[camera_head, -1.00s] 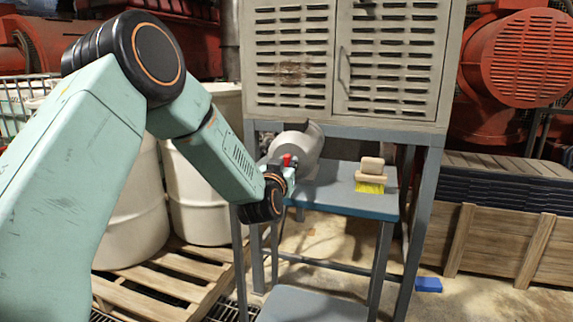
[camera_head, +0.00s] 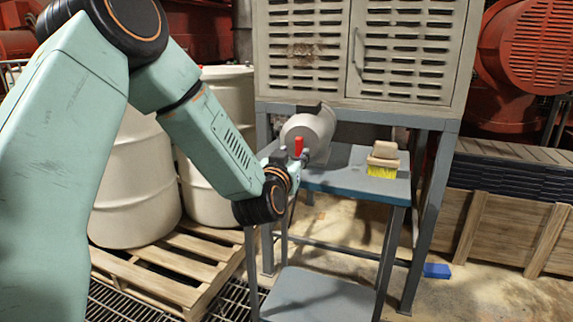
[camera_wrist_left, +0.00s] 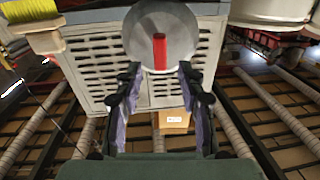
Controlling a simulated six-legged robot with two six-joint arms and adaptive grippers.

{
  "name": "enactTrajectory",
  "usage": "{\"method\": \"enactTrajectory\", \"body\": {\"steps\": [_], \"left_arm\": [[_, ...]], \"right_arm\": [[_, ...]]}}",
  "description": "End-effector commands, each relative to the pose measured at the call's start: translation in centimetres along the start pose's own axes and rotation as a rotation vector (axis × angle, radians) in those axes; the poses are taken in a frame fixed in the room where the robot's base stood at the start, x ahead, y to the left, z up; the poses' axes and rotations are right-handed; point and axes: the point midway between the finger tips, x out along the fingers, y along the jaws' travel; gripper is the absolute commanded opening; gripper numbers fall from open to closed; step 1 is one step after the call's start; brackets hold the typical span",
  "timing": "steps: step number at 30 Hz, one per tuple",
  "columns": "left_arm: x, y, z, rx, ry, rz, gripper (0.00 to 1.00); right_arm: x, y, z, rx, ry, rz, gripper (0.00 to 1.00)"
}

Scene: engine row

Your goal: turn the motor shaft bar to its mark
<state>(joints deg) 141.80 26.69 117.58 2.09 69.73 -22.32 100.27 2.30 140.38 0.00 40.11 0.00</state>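The motor (camera_head: 315,128) is a grey rounded body on the blue-edged stand below the cabinet. Its red shaft bar (camera_head: 299,145) is on the face toward my arm and stands about upright. In the left wrist view the red bar (camera_wrist_left: 159,52) is upright on the round grey motor face (camera_wrist_left: 142,30). My left gripper (camera_head: 292,163) is just below and in front of the bar. The wrist view shows its two fingers (camera_wrist_left: 157,80) apart, with the bar beyond and between their tips, seemingly not gripped. I cannot make out the mark. My right gripper is not in view.
A yellow-bristled brush (camera_head: 384,160) is on the blue-edged stand (camera_head: 350,190), right of the motor. The slatted cabinet (camera_head: 355,90) rises behind. White drums (camera_head: 140,185) stand on a pallet (camera_head: 165,270) at left. A blue block (camera_head: 437,271) lies on the floor.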

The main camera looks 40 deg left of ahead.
Motion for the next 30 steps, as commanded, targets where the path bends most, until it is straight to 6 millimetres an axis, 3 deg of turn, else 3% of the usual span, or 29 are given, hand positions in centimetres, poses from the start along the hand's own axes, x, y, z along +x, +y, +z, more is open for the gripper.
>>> {"method": "enactTrajectory", "body": {"steps": [6,12,30], "left_arm": [[-3.5,0.0,0.0,-0.003,-0.001,0.001,0.40],[-5.2,0.0,0.0,-0.001,0.000,0.000,0.40],[-5.5,0.0,0.0,0.000,0.000,0.000,0.40]], "right_arm": [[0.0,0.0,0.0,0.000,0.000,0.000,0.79],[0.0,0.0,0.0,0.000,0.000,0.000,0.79],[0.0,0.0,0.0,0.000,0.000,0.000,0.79]]}}
